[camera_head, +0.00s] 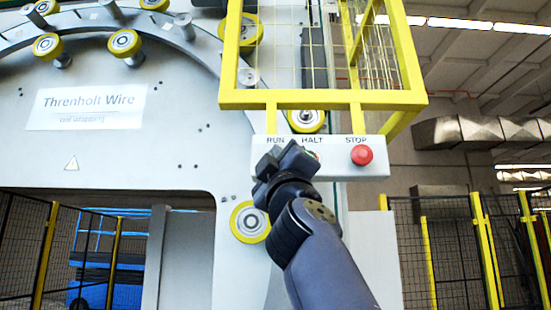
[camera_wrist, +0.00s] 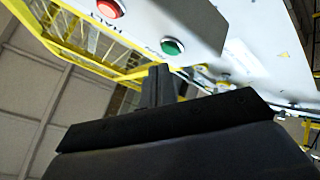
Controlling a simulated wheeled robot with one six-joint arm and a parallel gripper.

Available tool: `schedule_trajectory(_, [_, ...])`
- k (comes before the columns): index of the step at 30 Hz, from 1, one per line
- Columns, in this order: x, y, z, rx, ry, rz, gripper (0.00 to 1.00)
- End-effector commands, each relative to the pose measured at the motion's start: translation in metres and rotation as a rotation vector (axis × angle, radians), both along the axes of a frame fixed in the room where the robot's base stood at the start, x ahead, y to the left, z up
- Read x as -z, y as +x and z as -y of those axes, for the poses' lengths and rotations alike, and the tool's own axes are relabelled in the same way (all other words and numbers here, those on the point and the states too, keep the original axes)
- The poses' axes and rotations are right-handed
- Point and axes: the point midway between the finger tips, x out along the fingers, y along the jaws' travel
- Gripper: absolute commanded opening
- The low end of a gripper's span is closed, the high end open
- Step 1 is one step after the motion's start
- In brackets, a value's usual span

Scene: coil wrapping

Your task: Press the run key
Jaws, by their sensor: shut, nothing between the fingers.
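The control panel (camera_head: 329,170) carries the labels RUN, HALT and STOP. In the head view my gripper (camera_head: 270,158) is in front of the panel below the RUN label and hides the run key. The green run key (camera_wrist: 172,46) shows in the wrist view. My gripper's fingers (camera_wrist: 160,72) are shut and empty, with their tips just below the key in that picture and seemingly apart from it. The red halt key (camera_wrist: 107,8) is further left in the wrist view. Only a sliver beside my gripper shows under HALT in the head view.
A red stop button (camera_head: 362,155) stands out at the panel's right end. A yellow guard frame (camera_head: 320,99) hangs directly above the panel. A large ring with yellow rollers (camera_head: 124,43) is at left. Mesh fences (camera_head: 450,250) stand behind.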

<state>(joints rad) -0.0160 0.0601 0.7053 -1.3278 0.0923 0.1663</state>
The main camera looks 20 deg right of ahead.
Motion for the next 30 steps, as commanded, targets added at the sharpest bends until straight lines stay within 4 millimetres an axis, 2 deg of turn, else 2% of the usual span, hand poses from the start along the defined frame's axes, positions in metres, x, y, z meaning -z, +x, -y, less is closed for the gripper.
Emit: schedule_trajectory(30, [-0.0002,0.0091,0.0031,0.0,0.0,0.0,0.0])
